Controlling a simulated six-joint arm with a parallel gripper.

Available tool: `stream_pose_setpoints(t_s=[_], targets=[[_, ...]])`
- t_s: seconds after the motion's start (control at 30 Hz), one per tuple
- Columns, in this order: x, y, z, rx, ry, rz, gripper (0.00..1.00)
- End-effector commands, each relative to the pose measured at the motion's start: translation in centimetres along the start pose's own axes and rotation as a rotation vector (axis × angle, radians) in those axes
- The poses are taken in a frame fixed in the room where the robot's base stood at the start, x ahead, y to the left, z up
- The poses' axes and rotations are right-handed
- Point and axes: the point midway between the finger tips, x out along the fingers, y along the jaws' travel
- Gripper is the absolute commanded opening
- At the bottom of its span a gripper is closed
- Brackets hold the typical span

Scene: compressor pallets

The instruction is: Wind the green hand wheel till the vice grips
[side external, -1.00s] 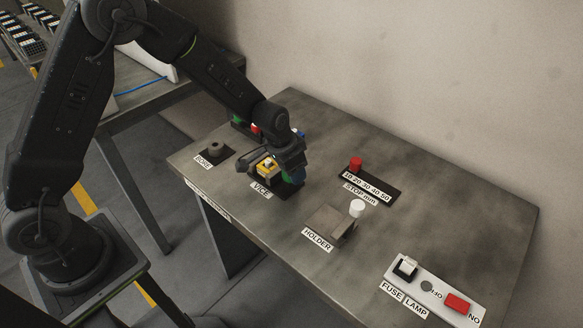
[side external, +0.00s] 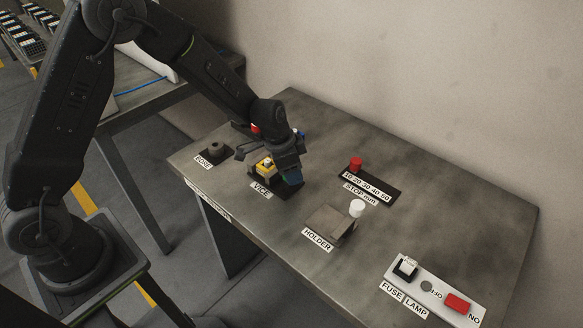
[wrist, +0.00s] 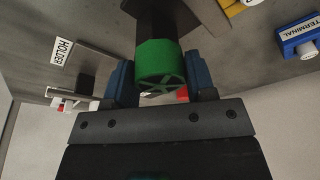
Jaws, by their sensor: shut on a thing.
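The green hand wheel (wrist: 158,62) is between the two blue fingers of my gripper (wrist: 160,78) in the wrist view, with its spoked face toward the camera. My gripper (side external: 291,172) is shut on the wheel; in the side view the gripper hides it. The vice (side external: 285,193) is a dark unit on the bench by the VICE label. A yellow block (side external: 264,167) with a pale top sits at it, just left of my gripper. Whether the jaws press on the block cannot be seen.
The dark BORE fixture (side external: 216,150) stands left. Right are the red-knobbed STOP strip (side external: 373,189), the HOLDER block (side external: 329,223) with a white cap, and the FUSE LAMP panel (side external: 436,287). A blue TERMINAL block (wrist: 298,38) shows in the wrist view. The right rear bench is clear.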

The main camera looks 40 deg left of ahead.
Motion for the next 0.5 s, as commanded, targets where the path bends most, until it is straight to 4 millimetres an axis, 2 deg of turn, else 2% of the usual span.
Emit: stream_pose_setpoints(t_s=[0.07, 0.33, 0.5], targets=[[-0.02, 0.02, -0.02, 0.005, 0.0, -0.001, 0.54], [-0.01, 0.01, -0.02, 0.002, 0.0, -0.001, 0.8], [0.0, 0.01, -0.02, 0.001, 0.0, -0.001, 0.8]])
